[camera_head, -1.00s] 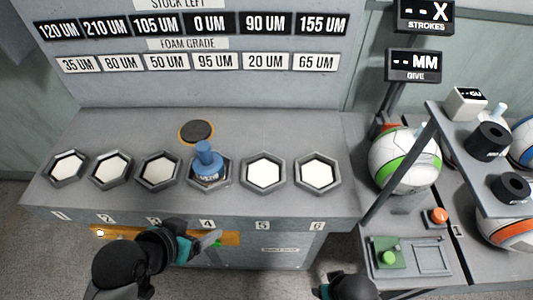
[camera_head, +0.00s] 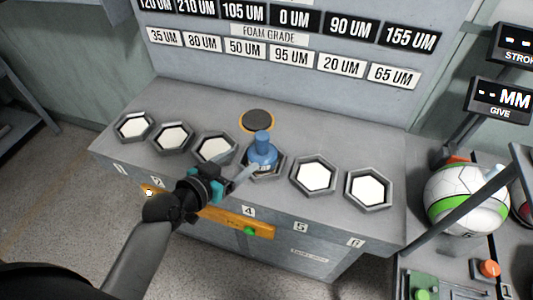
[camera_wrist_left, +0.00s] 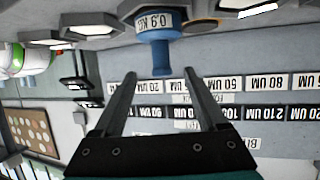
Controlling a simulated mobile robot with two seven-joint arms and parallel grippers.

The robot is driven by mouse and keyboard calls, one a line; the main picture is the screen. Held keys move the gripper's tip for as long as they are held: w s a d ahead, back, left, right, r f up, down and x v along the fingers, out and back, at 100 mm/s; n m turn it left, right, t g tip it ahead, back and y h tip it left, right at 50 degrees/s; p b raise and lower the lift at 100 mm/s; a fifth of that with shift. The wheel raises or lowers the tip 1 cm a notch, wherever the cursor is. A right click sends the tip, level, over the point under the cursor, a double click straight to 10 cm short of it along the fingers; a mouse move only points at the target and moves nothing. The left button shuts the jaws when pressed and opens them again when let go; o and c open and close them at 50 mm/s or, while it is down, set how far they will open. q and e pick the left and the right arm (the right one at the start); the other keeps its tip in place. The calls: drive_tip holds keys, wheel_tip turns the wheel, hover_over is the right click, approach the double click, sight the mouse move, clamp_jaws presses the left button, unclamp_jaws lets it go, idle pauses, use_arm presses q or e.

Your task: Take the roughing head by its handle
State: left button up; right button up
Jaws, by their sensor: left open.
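The roughing head (camera_head: 263,152) is a blue tool with an upright knobbed handle, standing in the hexagonal holder (camera_head: 283,168) above label 4. In the left wrist view the blue tool (camera_wrist_left: 158,45) appears upside down, with a "0.9 KG" label on its body. My left gripper (camera_head: 238,175) is in front of and left of the tool in the head view. In the left wrist view its open fingers (camera_wrist_left: 158,80) point toward the handle, whose end lies just ahead between the tips. The jaws look empty. My right gripper is not in view.
Other hexagonal holders with white pads (camera_head: 314,175) flank the tool. A dark round disc (camera_head: 258,120) lies behind it. The grading board (camera_head: 290,40) rises at the back. A ball (camera_head: 467,197) and a rack stand at right.

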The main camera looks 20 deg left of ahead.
sight(260, 148)
use_arm(q)
drive_tip(key=b+x, duration=0.1)
drive_tip(key=x, duration=0.8)
drive_tip(key=shift+b+x, duration=0.3)
drive_tip(key=shift+x, duration=2.3)
drive_tip(key=shift+a, duration=0.1)
clamp_jaws()
drive_tip(key=shift+w+r, duration=0.1)
drive_tip(key=shift+r, duration=0.15)
